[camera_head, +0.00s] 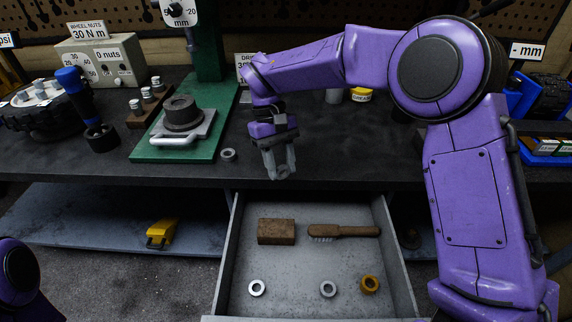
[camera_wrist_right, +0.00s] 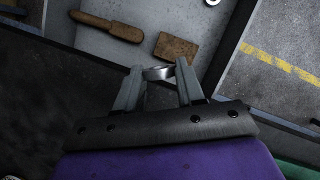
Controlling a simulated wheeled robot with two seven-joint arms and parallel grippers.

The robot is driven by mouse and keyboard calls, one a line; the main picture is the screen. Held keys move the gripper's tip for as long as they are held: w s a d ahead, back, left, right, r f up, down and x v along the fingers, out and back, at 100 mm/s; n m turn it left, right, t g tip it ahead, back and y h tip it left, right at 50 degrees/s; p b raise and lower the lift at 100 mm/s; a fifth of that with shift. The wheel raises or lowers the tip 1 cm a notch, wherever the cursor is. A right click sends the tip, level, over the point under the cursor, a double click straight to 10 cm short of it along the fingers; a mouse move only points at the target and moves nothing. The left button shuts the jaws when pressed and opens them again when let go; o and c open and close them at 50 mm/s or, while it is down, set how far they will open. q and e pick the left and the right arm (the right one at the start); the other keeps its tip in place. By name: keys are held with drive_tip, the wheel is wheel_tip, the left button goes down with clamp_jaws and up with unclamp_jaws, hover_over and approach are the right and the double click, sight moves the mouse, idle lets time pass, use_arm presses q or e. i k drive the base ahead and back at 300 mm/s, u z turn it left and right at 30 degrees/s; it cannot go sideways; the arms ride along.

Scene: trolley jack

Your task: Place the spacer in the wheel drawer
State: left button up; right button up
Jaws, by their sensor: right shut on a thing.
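My right gripper (camera_head: 281,172) points down over the bench's front edge, just behind the open wheel drawer (camera_head: 232,230). In the right wrist view, its fingertips (camera_wrist_right: 159,76) are shut on a small grey metal ring, the spacer (camera_wrist_right: 157,72). In the head view, the fingers hide most or all of the spacer. The drawer floor holds two grey rings (camera_head: 257,288) (camera_head: 328,289) and a brass-coloured ring (camera_head: 370,284) near the front. A brown block (camera_head: 276,232) and a wooden-handled brush (camera_head: 345,231) lie farther back. My left gripper is not in view.
Another grey ring (camera_head: 228,155) lies on the dark bench (camera_head: 330,150), beside the green press base (camera_head: 150,153). A yellow object (camera_head: 161,233) sits on the lower shelf, left of the drawer. The drawer's middle has free floor.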

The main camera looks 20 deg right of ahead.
sight(294, 256)
drive_tip(key=u, duration=1)
drive_tip(key=k, duration=0.8)
drive_tip(key=z, duration=0.75)
